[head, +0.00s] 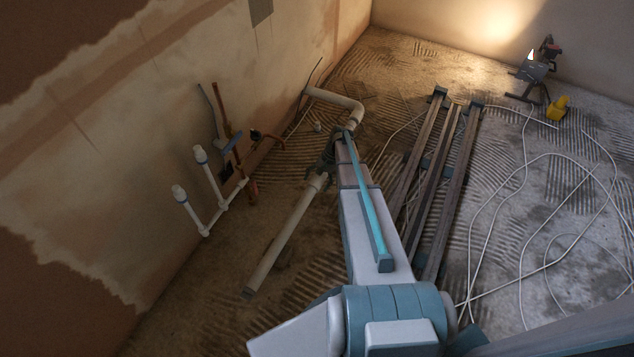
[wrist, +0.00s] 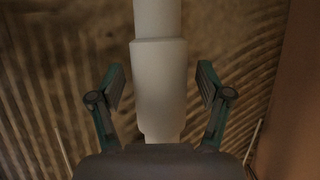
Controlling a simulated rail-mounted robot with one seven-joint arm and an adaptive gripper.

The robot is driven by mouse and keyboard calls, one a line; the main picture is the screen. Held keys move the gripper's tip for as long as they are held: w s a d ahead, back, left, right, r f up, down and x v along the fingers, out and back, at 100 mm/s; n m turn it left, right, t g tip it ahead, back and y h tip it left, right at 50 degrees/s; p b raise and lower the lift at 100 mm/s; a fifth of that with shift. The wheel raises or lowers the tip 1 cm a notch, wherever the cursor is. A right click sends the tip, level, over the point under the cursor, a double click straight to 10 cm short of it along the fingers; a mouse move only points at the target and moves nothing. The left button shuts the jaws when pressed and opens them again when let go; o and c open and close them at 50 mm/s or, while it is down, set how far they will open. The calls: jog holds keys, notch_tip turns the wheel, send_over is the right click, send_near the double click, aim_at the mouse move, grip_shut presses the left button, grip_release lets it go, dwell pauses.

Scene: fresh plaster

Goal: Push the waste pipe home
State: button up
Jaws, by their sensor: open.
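The off-white waste pipe (head: 285,237) lies slantwise just above or on the floor, its near end at the lower left. A bent pipe (head: 345,101) of the same colour runs from the wall and turns down toward it; my gripper hides where the two come together. My gripper (head: 325,155) is over the pipe at that place. In the wrist view, the open fingers (wrist: 161,84) stand on either side of a wider pipe sleeve (wrist: 160,90), with a visible gap on each side. A narrower pipe (wrist: 157,18) continues from the sleeve's top.
White capped pipes (head: 205,175) and copper pipes (head: 228,120) stand by the left wall. Long battens (head: 435,180) lie right of my arm. Loose white cable (head: 520,185) covers the right floor. A work lamp (head: 535,70) and yellow object (head: 558,108) are at the back.

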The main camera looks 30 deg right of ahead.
grip_shut()
jog(key=w+d+p, duration=0.1)
jog(key=d, duration=0.1)
jog(key=w+d+p, duration=0.2)
jog(key=shift+r, duration=0.15)
jog(key=shift+w, duration=0.1)
jog(key=shift+c, duration=0.9)
grip_release()
jog(key=shift+d, duration=0.15)
jog(key=shift+o, duration=0.9)
jog(key=v, duration=1.1)
jog(key=shift+r, duration=0.35)
